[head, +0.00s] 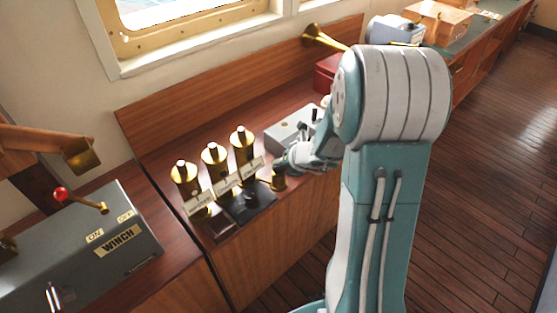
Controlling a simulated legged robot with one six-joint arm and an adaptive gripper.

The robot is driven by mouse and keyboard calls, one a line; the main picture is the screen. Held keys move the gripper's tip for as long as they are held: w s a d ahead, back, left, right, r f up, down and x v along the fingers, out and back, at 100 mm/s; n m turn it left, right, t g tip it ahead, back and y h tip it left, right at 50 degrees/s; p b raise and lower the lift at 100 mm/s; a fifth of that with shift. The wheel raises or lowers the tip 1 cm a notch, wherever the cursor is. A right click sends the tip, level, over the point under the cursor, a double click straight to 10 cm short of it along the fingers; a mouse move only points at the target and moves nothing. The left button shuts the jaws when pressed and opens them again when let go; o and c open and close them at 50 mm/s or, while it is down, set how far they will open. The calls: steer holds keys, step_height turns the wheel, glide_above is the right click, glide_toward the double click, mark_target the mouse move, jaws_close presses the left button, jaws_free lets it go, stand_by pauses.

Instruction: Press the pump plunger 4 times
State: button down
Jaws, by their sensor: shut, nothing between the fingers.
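My gripper (281,163) is shut and empty at the front right of the wooden console. It sits just above and beside a small brass cylinder (279,183). A black plate (252,208) with a round black knob (250,197) lies left of that cylinder. I cannot tell for sure which of these is the pump plunger. The top of the small brass cylinder is partly hidden by my gripper, and I cannot tell whether they touch.
Three brass cylinders (214,156) with white tops and label plates stand left of my gripper. A grey box with levers (292,130) is behind it. A grey winch box (80,245) with a red-knobbed lever is at left. Floor at right is clear.

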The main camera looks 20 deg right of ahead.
mark_target(279, 168)
stand_by(0.3)
steer(key=shift+r, duration=1.9)
step_height(279, 168, up, 5)
steer(key=shift+r, duration=0.1)
stand_by(1.5)
steer(key=r+n, duration=0.1)
steer(key=n, duration=0.5)
steer(key=r+n, duration=0.1)
steer(key=n, duration=0.5)
steer(key=r+n, duration=0.1)
steer(key=n, duration=0.6)
steer(key=shift+w+d+r+y, duration=0.15)
steer(key=shift+d+r+y, duration=0.1)
steer(key=shift+y, duration=0.15)
